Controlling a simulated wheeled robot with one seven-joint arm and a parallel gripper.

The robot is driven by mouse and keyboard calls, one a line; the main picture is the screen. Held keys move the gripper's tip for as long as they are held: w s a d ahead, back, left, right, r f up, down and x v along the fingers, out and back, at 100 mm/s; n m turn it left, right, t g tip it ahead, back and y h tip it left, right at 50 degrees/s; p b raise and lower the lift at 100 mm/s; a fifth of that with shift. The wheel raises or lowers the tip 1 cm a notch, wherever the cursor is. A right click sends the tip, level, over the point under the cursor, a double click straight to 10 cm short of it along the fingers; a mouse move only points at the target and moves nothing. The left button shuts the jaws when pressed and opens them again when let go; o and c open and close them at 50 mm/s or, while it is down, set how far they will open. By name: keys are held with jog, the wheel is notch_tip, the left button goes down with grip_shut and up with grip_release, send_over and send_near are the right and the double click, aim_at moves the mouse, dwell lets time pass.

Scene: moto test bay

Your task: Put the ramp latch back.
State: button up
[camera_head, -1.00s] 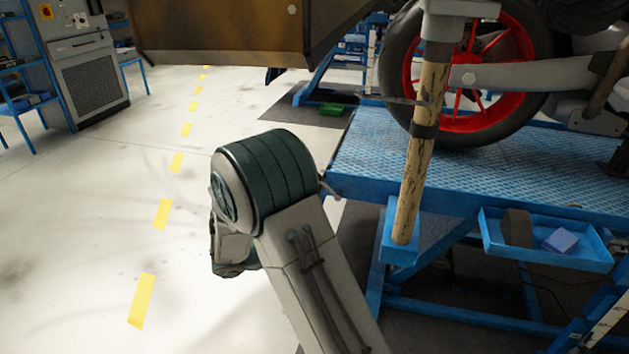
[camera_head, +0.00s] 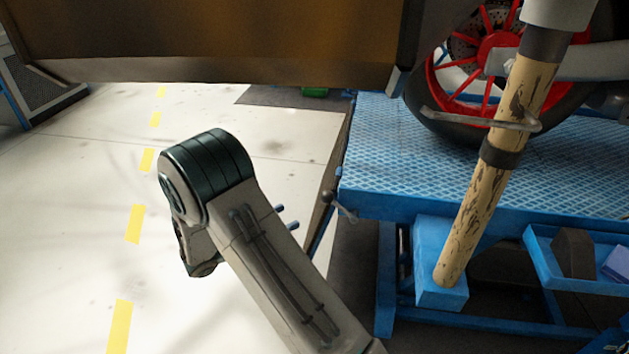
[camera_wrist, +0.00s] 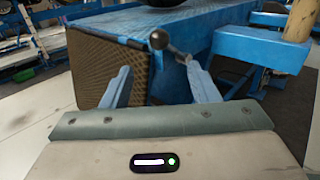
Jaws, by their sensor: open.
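The ramp latch (camera_head: 340,207) is a small metal lever with a round dark knob, at the near left corner of the blue lift table (camera_head: 450,160). In the wrist view the latch (camera_wrist: 160,41) points up and left from the table corner. My gripper (camera_wrist: 158,68) is open and empty; the knob shows beyond and between its blue fingertips. In the head view my gripper (camera_head: 285,217) is mostly hidden behind my arm, with its fingertips left of the latch and apart from it. The ramp (camera_wrist: 105,75), a brown mesh panel, is at the table's end.
A worn post (camera_head: 480,210) stands in a blue foot right of the latch. A blue tray (camera_head: 560,280) hangs at the table's side. A motorcycle wheel (camera_head: 490,75) rests on the table. A large brown panel (camera_head: 200,45) crosses the top. The floor at left is clear.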

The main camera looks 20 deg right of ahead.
aim_at(321, 199)
jog(key=b+x, duration=0.1)
jog(key=x, duration=1.3)
jog(key=shift+a, duration=0.1)
